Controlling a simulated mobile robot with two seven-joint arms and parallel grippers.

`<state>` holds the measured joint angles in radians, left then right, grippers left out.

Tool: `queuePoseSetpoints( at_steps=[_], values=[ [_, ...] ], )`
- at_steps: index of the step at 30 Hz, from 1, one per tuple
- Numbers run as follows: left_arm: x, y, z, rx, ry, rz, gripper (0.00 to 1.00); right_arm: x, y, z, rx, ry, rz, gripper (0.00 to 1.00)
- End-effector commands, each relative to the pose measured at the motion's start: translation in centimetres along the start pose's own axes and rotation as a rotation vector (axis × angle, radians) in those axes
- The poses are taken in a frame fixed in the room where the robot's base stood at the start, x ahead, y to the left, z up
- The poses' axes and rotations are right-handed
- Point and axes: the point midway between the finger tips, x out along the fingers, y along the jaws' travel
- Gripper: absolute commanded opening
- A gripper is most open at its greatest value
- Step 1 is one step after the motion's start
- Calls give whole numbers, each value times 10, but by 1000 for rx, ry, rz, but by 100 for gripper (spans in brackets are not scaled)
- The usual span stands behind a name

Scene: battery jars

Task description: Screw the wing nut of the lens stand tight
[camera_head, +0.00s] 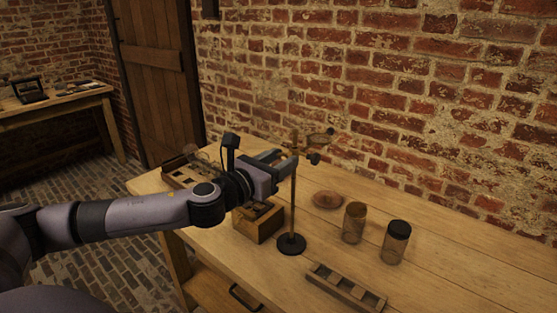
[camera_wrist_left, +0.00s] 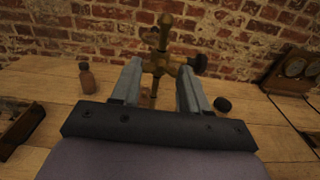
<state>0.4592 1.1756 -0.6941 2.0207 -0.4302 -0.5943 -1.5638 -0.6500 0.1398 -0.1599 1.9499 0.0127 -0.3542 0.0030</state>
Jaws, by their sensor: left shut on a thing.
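The lens stand (camera_head: 292,205) stands upright on the table, with a round black base and a thin brass rod. A lens in a ring (camera_head: 318,140) and a dark knob (camera_head: 315,159) are at its top. My left gripper (camera_head: 286,157) reaches the upper rod from the left. In the left wrist view the fingertips of my left gripper (camera_wrist_left: 161,72) are shut on a small brass piece, seemingly the wing nut (camera_wrist_left: 160,68), at the stand's brass clamp. The nut's shape is mostly hidden by the fingers. The right gripper is not in view.
A wooden box (camera_head: 258,223) stands left of the base. Right of it are a clay dish (camera_head: 328,200), a brown jar (camera_head: 354,223), a dark-lidded jar (camera_head: 396,243) and a slotted wooden tray (camera_head: 345,290). A brick wall (camera_head: 400,100) is behind. The table's right part is clear.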

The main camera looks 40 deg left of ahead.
Motion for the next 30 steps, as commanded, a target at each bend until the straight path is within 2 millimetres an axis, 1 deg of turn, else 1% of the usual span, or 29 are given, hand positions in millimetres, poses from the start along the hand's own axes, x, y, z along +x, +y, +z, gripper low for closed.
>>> queuePoseSetpoints(
  at_steps=[1, 17, 18, 20, 30],
  values=[
    [1, 2, 4, 15, -8, 4, 14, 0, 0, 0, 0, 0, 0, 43],
    [1, 1, 4, 38, -9, 4, 14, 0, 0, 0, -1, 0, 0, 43],
    [1, 1, 4, 38, -9, 4, 51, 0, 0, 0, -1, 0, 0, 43],
    [1, 1, 4, 37, -9, 4, 70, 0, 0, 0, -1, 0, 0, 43],
    [-1, 1, 1, 36, -3, 1, 70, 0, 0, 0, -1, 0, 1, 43]
  ],
)
